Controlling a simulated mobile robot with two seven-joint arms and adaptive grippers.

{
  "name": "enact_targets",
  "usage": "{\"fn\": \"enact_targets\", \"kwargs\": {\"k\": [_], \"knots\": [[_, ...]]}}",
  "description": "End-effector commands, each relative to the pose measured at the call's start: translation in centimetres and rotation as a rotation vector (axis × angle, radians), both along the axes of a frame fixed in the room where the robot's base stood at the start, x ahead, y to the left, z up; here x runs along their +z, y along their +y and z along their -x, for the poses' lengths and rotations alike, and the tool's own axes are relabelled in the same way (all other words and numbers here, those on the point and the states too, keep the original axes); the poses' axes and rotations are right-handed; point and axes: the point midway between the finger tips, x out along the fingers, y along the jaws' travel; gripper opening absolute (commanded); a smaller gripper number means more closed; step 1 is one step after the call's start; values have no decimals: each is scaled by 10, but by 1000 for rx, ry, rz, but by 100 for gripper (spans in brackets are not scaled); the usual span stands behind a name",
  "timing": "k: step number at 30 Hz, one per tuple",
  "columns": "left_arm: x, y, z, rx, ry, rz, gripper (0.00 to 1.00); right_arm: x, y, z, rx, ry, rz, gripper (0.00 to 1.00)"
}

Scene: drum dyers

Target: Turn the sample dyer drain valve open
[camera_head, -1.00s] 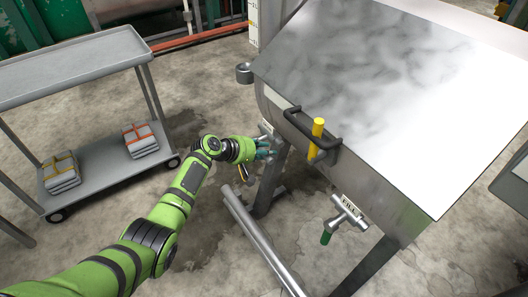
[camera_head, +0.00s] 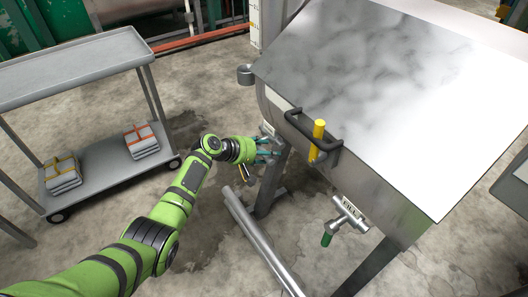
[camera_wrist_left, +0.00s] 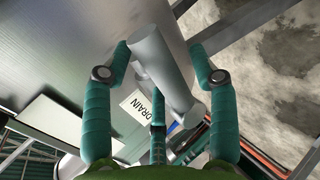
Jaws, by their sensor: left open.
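The sample dyer (camera_head: 310,60) is a large steel vessel with a sloping lid, at the right of the head view. In the left wrist view, a grey cylindrical valve part (camera_wrist_left: 163,70) sticks out beside a white DRAIN label (camera_wrist_left: 137,104). My left gripper (camera_wrist_left: 168,68) is open, with teal fingers on both sides of this part and a third finger below it. I cannot tell whether any finger touches it. In the head view, my left gripper (camera_head: 272,151) is at the dyer's lower left corner and mostly hides the drain valve. My right gripper is not in view.
A FILL valve (camera_head: 347,213) with a green grip is on the dyer's front. A black handle (camera_head: 297,124) and yellow knob (camera_head: 319,128) project above it. A steel pipe (camera_head: 258,240) lies near the dyer's leg. A grey cart (camera_head: 95,165) with folded cloths stands left.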

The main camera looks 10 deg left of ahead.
Motion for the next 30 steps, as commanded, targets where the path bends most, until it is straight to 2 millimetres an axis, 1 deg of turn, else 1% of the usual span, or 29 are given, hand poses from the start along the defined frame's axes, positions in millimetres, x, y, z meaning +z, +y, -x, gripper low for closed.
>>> {"fn": "enact_targets", "kwargs": {"k": [1,5,8,11,18,24,30], "knots": [[0,1,0,0,-1,-1,59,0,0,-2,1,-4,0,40],[4,5,4,1,-3,-1,59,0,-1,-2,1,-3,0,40],[9,12,10,1,-3,-1,59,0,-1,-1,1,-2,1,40],[17,20,19,0,-3,-5,59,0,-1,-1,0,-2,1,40],[42,47,45,1,-2,-4,59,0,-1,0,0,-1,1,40],[59,65,63,1,0,-1,59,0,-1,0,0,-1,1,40],[66,71,70,0,2,0,59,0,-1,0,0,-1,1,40]]}}
